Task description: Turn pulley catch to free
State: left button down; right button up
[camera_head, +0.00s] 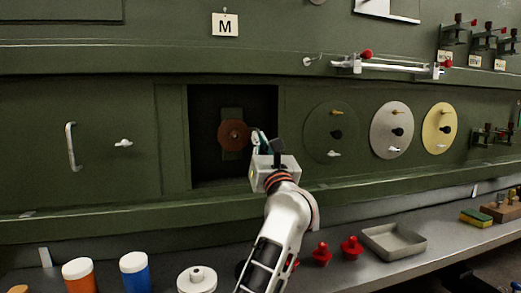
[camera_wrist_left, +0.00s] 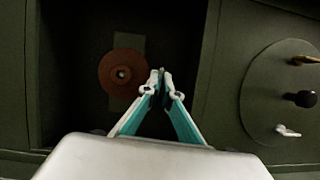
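A reddish-brown disc (camera_head: 234,134), which looks like the pulley, sits on a green upright strip inside a dark recess in the green wall. It also shows in the left wrist view (camera_wrist_left: 122,73), with a small pale hub at its centre. My left gripper (camera_head: 258,137) is in front of the recess, just right of the disc. In the left wrist view its teal fingers (camera_wrist_left: 161,80) converge with their tips together, apart from the disc's right edge in the picture. I see nothing clearly held between them. I cannot make out a separate catch by the pulley. My right gripper is not in view.
Right of the recess are three round plates, green (camera_head: 330,115), grey (camera_head: 392,115) and yellow (camera_head: 439,114), with small levers and knobs. A handled panel (camera_head: 71,146) is at left. The shelf below holds jars, red knobs and a grey tray (camera_head: 393,242).

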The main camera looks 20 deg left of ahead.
pick_arm(q)
jog(key=shift+w+d+f+n+g+y+b, duration=0.1)
jog(key=shift+f+n+g+y+b, duration=0.25)
jog(key=shift+n, duration=0.25)
jog(key=shift+r, duration=0.2)
jog(key=c, duration=2.3)
grip_release()
jog(key=shift+r, duration=0.1)
notch_tip(320, 180, up, 10)
